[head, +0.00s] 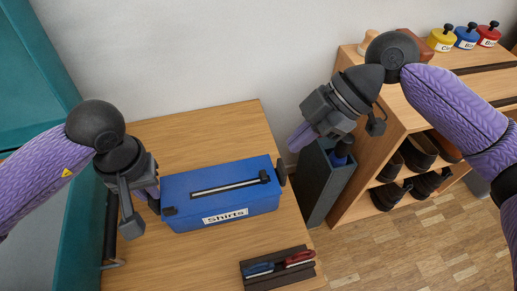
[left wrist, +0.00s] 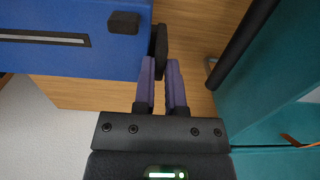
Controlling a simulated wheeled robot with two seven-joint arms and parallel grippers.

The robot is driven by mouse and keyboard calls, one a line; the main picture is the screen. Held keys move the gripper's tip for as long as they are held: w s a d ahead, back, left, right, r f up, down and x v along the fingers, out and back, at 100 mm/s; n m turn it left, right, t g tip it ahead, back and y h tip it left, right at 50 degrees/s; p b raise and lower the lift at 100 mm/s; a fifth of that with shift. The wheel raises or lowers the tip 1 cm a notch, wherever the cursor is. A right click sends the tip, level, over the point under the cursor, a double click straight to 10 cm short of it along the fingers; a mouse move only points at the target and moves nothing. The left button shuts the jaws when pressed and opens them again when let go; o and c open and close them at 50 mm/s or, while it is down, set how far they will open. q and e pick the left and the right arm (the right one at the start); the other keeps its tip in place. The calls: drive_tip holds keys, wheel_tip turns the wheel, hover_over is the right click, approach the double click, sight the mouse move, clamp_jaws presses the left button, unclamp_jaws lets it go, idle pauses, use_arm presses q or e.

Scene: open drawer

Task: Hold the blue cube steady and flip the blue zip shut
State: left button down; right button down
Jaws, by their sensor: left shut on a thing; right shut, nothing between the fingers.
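The blue cube (head: 230,205) is a long blue box with a "Shirts" label on the wooden table. The blue zip shows as a dark slot (head: 225,188) along its top, with a black slider (head: 264,176) at the right end. A black block (head: 170,211) sits at the left end of the top. My left gripper (head: 150,190) is at the box's left end. In the left wrist view, its purple fingers (left wrist: 160,65) are shut on the black side tab (left wrist: 161,42). My right gripper (head: 299,138) is shut and empty, above and right of the box, apart from it.
A dark rack with blue- and red-handled tools (head: 278,269) lies at the table's front. A dark grey bin (head: 322,185) stands right of the table, beside a shelf with shoes (head: 392,190). A teal cabinet (head: 75,225) borders the left.

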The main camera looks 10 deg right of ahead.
idle(0.4)
use_arm(q)
drive_tip(key=c, duration=0.6)
unclamp_jaws()
